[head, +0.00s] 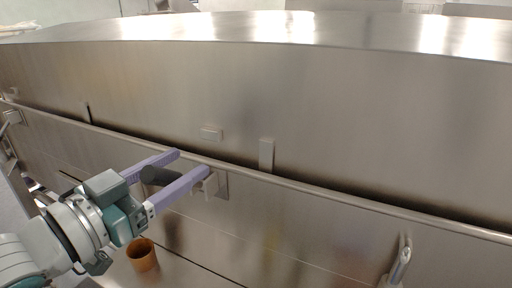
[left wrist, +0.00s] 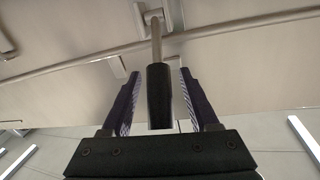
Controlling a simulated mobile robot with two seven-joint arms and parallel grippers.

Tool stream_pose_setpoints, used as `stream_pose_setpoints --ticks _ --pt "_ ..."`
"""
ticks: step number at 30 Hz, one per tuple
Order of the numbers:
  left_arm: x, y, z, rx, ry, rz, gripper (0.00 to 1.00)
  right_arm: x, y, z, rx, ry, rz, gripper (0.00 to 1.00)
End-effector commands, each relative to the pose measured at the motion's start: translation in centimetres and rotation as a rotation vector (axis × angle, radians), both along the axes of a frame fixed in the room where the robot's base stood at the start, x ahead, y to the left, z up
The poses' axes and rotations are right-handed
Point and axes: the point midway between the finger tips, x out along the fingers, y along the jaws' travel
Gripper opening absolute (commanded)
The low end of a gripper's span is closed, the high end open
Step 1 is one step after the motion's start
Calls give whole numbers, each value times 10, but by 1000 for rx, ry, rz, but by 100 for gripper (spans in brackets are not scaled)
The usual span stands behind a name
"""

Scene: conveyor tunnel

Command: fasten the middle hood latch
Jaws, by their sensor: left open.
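The middle hood latch has a base plate (head: 222,184) on the tunnel's side wall just under the rail. Its lever with a dark grip (head: 160,176) sticks out from the wall toward my left gripper. In the left wrist view the dark grip (left wrist: 159,95) stands between the fingers, with visible gaps on both sides. My right gripper is not in view.
A long rail (head: 340,197) runs along the wall below the hood. Another latch (head: 400,264) is at lower right, and one (head: 12,116) at far left. An orange-brown cup (head: 142,255) is below my arm.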

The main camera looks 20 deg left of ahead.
Motion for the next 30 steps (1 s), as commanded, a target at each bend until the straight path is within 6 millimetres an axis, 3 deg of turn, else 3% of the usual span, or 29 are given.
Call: stream_pose_setpoints --ticks 11,27,30 --pt "8 -2 0 0 1 0 61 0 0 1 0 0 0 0" --pt "7 -2 0 0 0 0 2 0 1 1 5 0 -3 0" --pt "7 -2 0 0 0 0 0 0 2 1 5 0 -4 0"
